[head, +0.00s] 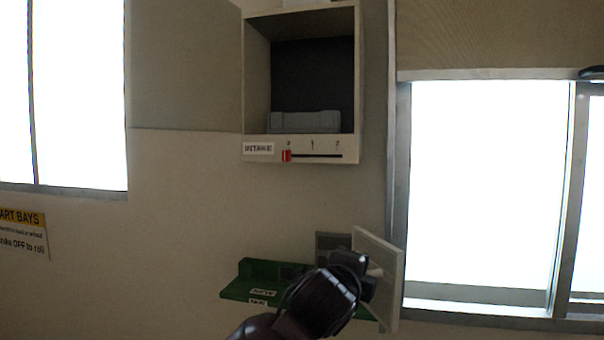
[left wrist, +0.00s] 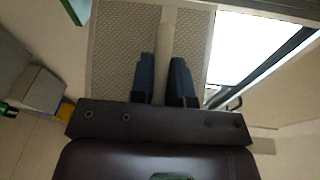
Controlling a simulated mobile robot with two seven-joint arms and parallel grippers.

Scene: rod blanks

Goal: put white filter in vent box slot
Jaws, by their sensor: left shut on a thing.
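The white filter (head: 388,300) is a pale framed panel at the lower middle of the head view, seen nearly edge-on and tilted. In the left wrist view its mesh face (left wrist: 115,55) and central bar (left wrist: 166,40) show. My left gripper (head: 369,274) is shut on that bar, with one finger on each side (left wrist: 166,80). The vent box (head: 251,85) is on the wall above and left of the filter. It is open at the front, with a dark interior and a grey block (head: 305,122) low inside; slot details are too dark to tell. My right gripper is not in view.
A green shelf (head: 238,290) with white labels lies below the box, partly behind my arm. A grey panel (head: 333,240) stands behind the gripper. The box front has an INTAKE label and a red slider (head: 287,156) at its left end. A bright window (head: 485,190) is at right.

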